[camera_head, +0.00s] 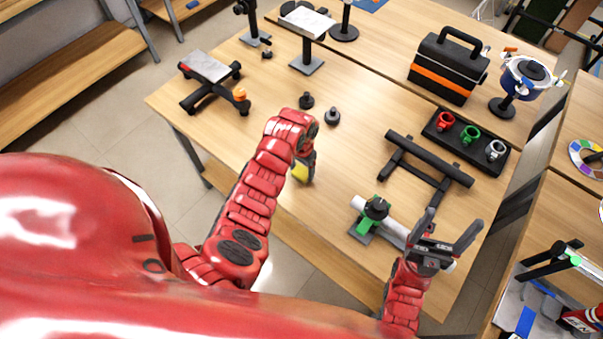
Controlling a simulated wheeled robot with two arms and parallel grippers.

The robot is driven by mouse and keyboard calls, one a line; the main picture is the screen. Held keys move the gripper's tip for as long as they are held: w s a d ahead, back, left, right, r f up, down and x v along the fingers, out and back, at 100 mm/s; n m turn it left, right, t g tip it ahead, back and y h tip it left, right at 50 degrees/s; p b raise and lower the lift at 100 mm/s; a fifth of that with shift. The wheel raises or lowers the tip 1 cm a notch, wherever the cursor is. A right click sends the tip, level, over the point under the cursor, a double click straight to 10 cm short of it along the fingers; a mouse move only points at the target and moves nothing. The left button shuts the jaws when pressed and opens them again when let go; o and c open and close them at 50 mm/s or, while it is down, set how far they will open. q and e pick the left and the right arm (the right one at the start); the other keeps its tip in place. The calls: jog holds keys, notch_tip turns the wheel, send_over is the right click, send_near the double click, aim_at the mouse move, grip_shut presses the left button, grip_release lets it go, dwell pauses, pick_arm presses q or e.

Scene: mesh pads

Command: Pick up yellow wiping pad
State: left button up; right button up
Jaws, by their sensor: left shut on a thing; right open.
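The yellow wiping pad (300,172) shows at the end of my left arm, over the front part of the wooden table. My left gripper (304,174) is shut on the pad, and the arm and gripper hide much of it. I cannot tell whether the pad still touches the table.
A black and orange toolbox (447,70) stands at the back. Small black knobs (332,117) sit beyond my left gripper.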

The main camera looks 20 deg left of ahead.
aim_at(300, 175)
pick_arm(q)
jog(key=shift+c, duration=1.1)
jog(key=shift+r+b, duration=0.7)
jog(key=shift+r, duration=0.05)
jog(key=shift+w+r+b, duration=0.1)
jog(key=shift+r+b, duration=0.4)
jog(key=shift+r, duration=0.1)
jog(key=shift+s+r+p, duration=0.55)
jog(key=shift+s+r, duration=0.05)
jog(key=shift+s, duration=0.05)
jog(key=s, duration=0.2)
jog(key=s+p, duration=0.1)
jog(key=s, duration=0.1)
jog(key=s+p, duration=0.1)
jog(key=s, duration=0.1)
jog(key=shift+s+d+r, duration=0.15)
jog(key=shift+d+r, duration=0.1)
jog(key=shift+d, duration=0.05)
jog(key=s+d+p, duration=0.1)
jog(key=s, duration=0.7)
jog(key=shift+s+r+p, duration=0.25)
jog(key=shift+s+p, duration=0.05)
jog(key=shift+d, duration=0.1)
